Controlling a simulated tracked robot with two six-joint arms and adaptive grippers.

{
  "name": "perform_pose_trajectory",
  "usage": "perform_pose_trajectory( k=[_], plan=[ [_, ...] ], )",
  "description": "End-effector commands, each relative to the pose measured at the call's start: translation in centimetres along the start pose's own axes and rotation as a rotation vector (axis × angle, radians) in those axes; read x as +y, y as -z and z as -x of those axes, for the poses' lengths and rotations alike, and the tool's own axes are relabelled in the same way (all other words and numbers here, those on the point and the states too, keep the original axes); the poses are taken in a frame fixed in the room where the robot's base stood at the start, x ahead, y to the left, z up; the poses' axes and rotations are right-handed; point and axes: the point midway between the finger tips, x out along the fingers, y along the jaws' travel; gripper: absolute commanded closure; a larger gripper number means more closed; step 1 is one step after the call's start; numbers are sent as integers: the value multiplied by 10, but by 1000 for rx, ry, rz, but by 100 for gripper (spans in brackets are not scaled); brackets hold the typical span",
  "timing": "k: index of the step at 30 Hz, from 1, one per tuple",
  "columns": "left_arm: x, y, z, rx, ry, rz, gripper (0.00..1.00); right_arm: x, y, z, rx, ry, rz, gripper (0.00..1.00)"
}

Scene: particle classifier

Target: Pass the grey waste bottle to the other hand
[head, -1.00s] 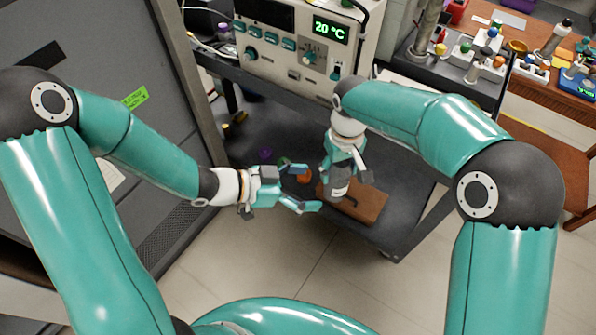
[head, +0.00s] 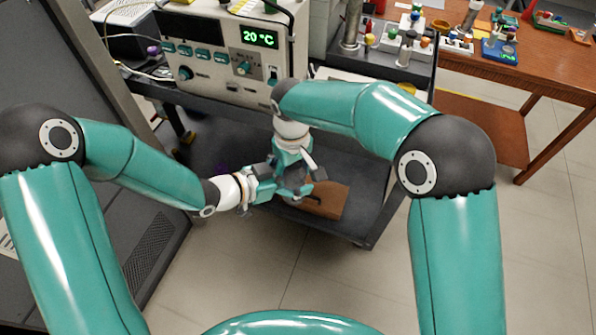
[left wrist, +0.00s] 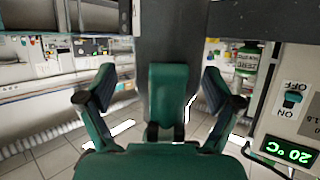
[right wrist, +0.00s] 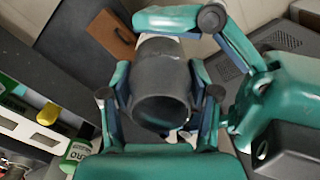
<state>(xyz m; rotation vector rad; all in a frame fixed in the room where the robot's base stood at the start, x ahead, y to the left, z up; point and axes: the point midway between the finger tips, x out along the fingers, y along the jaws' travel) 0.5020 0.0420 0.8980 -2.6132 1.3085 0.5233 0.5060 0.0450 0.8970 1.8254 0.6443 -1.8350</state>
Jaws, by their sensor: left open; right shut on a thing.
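The grey waste bottle (right wrist: 160,92) is a dark grey cylinder between the fingers of my right gripper (right wrist: 160,105), which is shut on it. In the head view my right gripper (head: 294,165) points down, and the bottle is mostly hidden by the two hands. My left gripper (head: 280,183) comes in from the left and meets the right hand at the bottle. In the left wrist view the bottle (left wrist: 170,40) stands between the spread, open fingers of my left gripper (left wrist: 160,85). I cannot tell whether those fingers touch it.
Below the hands is a dark cart shelf with a brown block (head: 330,200) on it. A cream instrument reading 20 °C (head: 235,50) stands behind. A wooden table (head: 520,65) with lab items is at the right. Open floor lies in front.

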Motion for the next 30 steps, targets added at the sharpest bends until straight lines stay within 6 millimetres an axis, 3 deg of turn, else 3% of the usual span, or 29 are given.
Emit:
perform_pose_trajectory(
  k=[13,26,27,30],
  plan=[
    [0,0,-10,0,0,0,9,0,0,0,1,0,0,80],
    [2,0,-11,0,-6,-3,81,0,2,1,7,1,0,80],
    [3,1,-11,1,-7,-4,81,0,2,1,7,1,0,33],
    [2,0,-11,1,-6,-3,81,-1,1,1,6,1,0,16]
  ],
)
